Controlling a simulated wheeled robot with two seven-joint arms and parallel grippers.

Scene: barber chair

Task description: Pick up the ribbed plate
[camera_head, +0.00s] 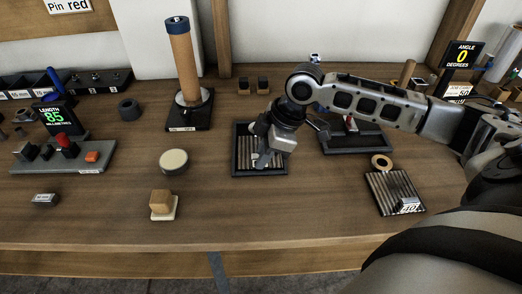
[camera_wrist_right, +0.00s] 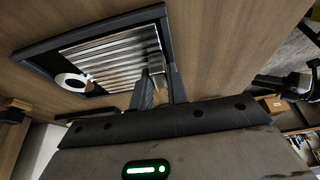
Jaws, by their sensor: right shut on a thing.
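A ribbed plate (camera_head: 246,155) with metallic ridges lies in a dark, rimmed tray (camera_head: 238,174) at the middle of the bench. It fills much of the right wrist view (camera_wrist_right: 115,60), with the tray's dark rim (camera_wrist_right: 95,28) around it. My right gripper (camera_head: 262,160) reaches down over the plate from the right. Its fingers (camera_wrist_right: 162,88) are shut at the plate's near edge; the exact contact is hidden. A second ribbed plate (camera_head: 384,188) lies to the right with a small labelled block on it. My left gripper is not in view.
A pale ring (camera_wrist_right: 72,82) lies at the plate's far left in the wrist view. A round disc (camera_head: 173,160) and wooden cube (camera_head: 160,202) stand left. The front middle of the bench is clear.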

